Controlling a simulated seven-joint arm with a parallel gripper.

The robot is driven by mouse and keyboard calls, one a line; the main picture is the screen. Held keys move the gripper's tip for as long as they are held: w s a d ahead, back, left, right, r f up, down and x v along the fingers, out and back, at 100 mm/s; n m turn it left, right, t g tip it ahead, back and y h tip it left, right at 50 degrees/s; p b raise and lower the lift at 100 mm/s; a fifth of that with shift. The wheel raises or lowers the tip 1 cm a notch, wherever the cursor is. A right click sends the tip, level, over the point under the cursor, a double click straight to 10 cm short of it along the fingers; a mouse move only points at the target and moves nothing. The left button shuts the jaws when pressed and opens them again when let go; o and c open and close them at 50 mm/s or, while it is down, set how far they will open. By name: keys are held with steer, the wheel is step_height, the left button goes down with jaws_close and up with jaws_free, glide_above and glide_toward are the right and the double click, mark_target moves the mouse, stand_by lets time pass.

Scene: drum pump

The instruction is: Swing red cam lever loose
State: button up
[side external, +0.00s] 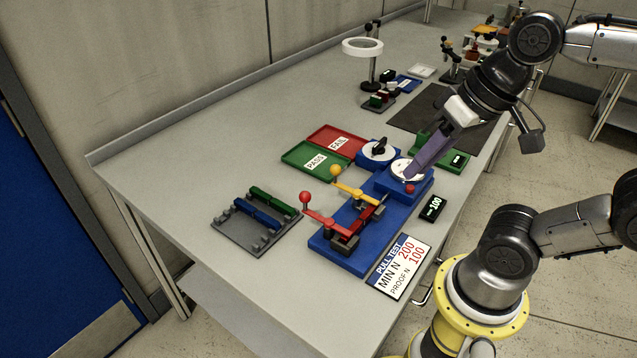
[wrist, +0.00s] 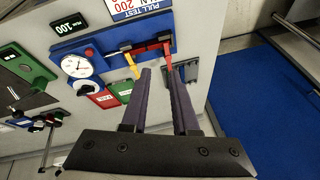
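The red cam lever (side external: 325,218) has a red ball knob and sits on the near end of the blue pull-test fixture (side external: 325,256). Its arm points left, toward the rack, in the side external view. In the wrist view the red lever (wrist: 168,54) shows just beyond the fingertips. A yellow lever (side external: 357,191) with a yellow ball lies beside it; it also shows in the wrist view (wrist: 132,66). My gripper (side external: 409,176) has long purple fingers and overlaps the dial in the side external view. In the wrist view its fingers (wrist: 159,71) are apart and empty, clear of both levers.
A white dial gauge (wrist: 76,65) is on the fixture. Green PASS (side external: 297,163) and red FAIL (side external: 325,136) trays lie behind it. A grey rack (side external: 236,233) with blue and green bars stands left. A display reading 100 (side external: 432,208) and a pull-test sign (side external: 392,279) lie near the table edge.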

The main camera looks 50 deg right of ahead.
steer(key=w+r+m, duration=0.1)
steer(key=w+m, duration=0.1)
steer(key=w+a+r+m+g+y, duration=0.1)
steer(key=w, duration=0.1)
steer(key=w+r+m+g+y, duration=0.1)
steer(key=w+m, duration=0.1)
steer(key=shift+a+m, duration=0.15)
steer(key=shift+m, duration=0.15)
jaws_close()
steer(key=w+d+m+g+y, duration=0.25)
steer(key=w+m, duration=0.25)
steer(key=w, duration=0.3)
steer(key=w+d+f+m+y, duration=0.2)
steer(key=w+d+f+m, duration=0.2)
steer(key=w+d+f, duration=0.2)
steer(key=d+f, duration=0.2)
steer(key=d, duration=0.1)
steer(key=shift+d, duration=0.35)
steer(key=shift+f+y, duration=0.1)
steer(key=shift+y, duration=0.15)
